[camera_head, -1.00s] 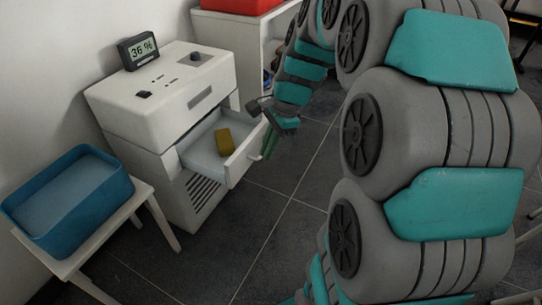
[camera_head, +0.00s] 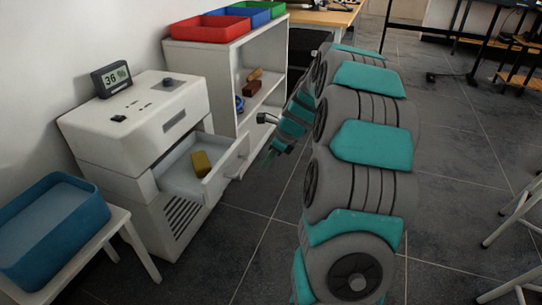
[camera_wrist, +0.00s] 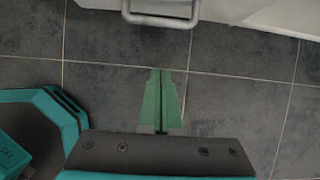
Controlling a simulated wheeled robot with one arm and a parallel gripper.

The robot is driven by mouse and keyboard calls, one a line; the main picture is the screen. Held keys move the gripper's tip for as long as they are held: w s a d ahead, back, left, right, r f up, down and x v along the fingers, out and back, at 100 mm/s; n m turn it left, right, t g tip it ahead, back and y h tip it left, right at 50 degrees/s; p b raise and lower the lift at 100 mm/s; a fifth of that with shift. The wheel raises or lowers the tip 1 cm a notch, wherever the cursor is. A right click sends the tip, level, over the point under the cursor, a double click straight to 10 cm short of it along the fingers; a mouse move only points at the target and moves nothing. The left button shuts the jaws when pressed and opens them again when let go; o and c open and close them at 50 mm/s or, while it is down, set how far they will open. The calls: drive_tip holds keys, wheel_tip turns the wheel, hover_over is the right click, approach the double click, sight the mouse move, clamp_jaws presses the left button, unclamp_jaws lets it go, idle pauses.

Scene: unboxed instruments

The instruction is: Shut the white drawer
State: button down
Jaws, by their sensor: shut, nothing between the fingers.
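The white drawer (camera_head: 226,172) stands pulled out of the white cabinet unit (camera_head: 128,128), with a yellow block (camera_head: 201,163) inside. Its front faces right, and its pale bar handle (camera_wrist: 160,20) shows at the top of the wrist view. My gripper (camera_head: 267,158) is to the right of the drawer front, apart from it. In the wrist view my green fingers (camera_wrist: 161,73) are together and empty, pointing toward the handle with floor visible between.
A blue bin (camera_head: 50,228) stands on a white stool at the left. A white shelf (camera_head: 225,70) with red, blue and green trays stands behind the unit. A small digital display (camera_head: 111,79) sits on the unit. Open tiled floor lies in front of the drawer.

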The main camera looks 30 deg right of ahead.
drive_tip(key=w+a+f, duration=0.2)
drive_tip(key=w+a, duration=0.1)
drive_tip(key=w, duration=0.1)
drive_tip(key=shift+w+a+f+b, duration=0.15)
drive_tip(key=shift+a+f+b, duration=0.15)
